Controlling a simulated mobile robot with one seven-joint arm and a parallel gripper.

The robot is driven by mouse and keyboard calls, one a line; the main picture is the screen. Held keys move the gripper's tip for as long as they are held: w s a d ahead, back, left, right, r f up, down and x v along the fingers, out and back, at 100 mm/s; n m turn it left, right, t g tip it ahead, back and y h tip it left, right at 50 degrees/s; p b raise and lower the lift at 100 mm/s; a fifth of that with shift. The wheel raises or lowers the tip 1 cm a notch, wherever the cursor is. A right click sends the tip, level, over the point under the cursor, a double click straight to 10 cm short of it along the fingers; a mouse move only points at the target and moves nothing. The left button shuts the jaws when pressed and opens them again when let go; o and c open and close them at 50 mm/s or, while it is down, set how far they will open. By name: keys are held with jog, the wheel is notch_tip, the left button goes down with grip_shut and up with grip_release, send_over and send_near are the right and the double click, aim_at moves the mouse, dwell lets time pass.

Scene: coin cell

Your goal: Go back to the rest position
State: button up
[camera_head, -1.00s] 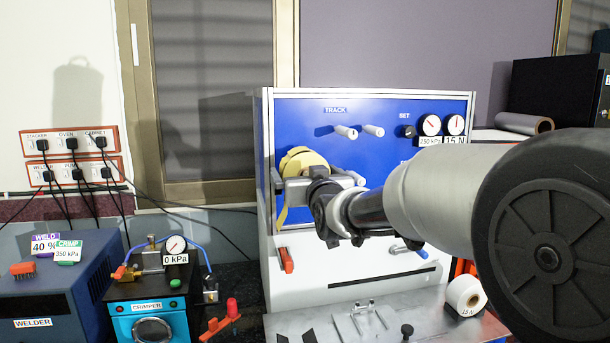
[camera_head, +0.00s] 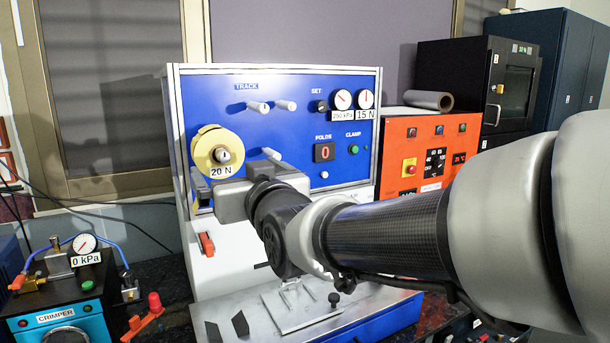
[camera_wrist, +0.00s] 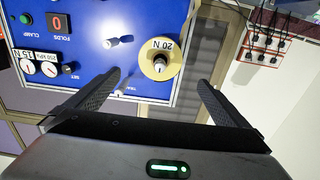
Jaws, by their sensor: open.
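My gripper (camera_head: 222,194) is open and shows from the side and back in the head view, just below the yellow roll (camera_head: 217,152). The wrist view shows both black fingers spread wide, with nothing between the fingertips (camera_wrist: 160,78). My arm crosses the right half of the head view.
The crimper (camera_head: 62,312) stands at the lower left, with a red-topped part (camera_head: 150,310) beside it. A metal plate with a fixture (camera_head: 300,305) lies below my arm. An orange unit (camera_head: 430,150) and a black oven-like box (camera_head: 508,80) stand at the right. Sockets with cables (camera_wrist: 262,45) show in the wrist view.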

jog(key=s+d+f+m+g+h+p, duration=0.1)
jog(key=s+d+f+g+h+p, duration=0.15)
jog(key=d, duration=0.55)
jog(key=s+d+f+m+g+h+p, duration=0.1)
jog(key=s+d+f+m+h+p, duration=0.15)
jog(key=d, duration=0.65)
jog(key=s+d+f+m+g+h+p, duration=0.1)
jog(key=s+d+f+g+h+p, duration=0.1)
jog(key=s+d, duration=0.4)
jog(key=s+d+f+m+g+h+p, duration=0.1)
jog(key=s+d+f+g+h+p, duration=0.1)
jog(key=s+d, duration=0.4)
jog(key=s+f+g, duration=0.1)
jog(key=s+g, duration=0.1)
jog(key=s, duration=0.2)
jog(key=shift+s+d+f+m, duration=0.35)
jog(key=shift+c, duration=0.4)
